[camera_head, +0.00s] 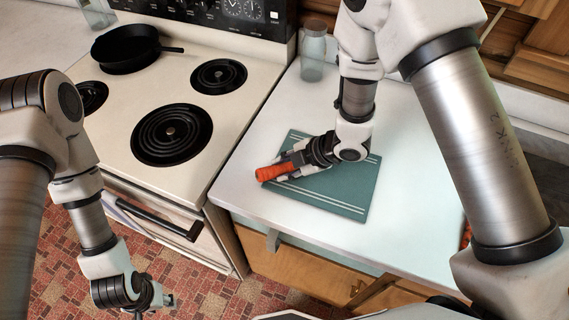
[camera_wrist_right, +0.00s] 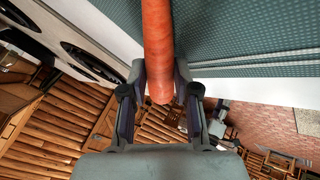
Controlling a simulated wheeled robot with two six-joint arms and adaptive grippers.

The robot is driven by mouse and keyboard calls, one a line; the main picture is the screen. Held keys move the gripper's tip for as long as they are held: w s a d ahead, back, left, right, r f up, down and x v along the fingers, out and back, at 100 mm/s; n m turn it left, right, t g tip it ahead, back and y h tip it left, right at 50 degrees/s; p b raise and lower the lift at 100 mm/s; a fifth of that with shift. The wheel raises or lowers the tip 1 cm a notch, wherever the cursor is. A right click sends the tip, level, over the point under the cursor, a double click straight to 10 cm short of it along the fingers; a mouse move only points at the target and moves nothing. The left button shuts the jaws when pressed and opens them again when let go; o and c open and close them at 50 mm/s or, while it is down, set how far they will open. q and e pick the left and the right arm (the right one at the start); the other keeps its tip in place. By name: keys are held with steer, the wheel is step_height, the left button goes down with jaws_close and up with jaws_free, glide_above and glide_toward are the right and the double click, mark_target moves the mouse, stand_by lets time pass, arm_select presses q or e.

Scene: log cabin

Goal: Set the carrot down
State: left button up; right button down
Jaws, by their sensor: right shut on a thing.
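The orange carrot (camera_head: 272,173) is at the left edge of a teal mat with pale stripes (camera_head: 345,195) on the white counter. In the right wrist view the carrot (camera_wrist_right: 157,45) runs up from between the two fingers. My right gripper (camera_head: 291,164) is shut on the carrot, low over the mat. I cannot tell whether the carrot touches the mat. The mat (camera_wrist_right: 250,30) also shows behind the carrot in the right wrist view. My left gripper (camera_head: 164,299) is low at the left, over the floor and away from the counter; its fingers are too small to read.
The stove (camera_head: 150,180) stands left of the counter with a black pan (camera_head: 128,48) on it. A glass bottle (camera_head: 313,52) stands at the counter's back. An orange thing (camera_head: 466,236) is partly hidden by my right arm.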

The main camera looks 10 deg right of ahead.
steer(key=shift+a+f, duration=0.1)
steer(key=shift+s+f, duration=0.1)
steer(key=shift+s, duration=0.05)
steer(key=c, duration=0.9)
jaws_free()
steer(key=shift+o, duration=0.2)
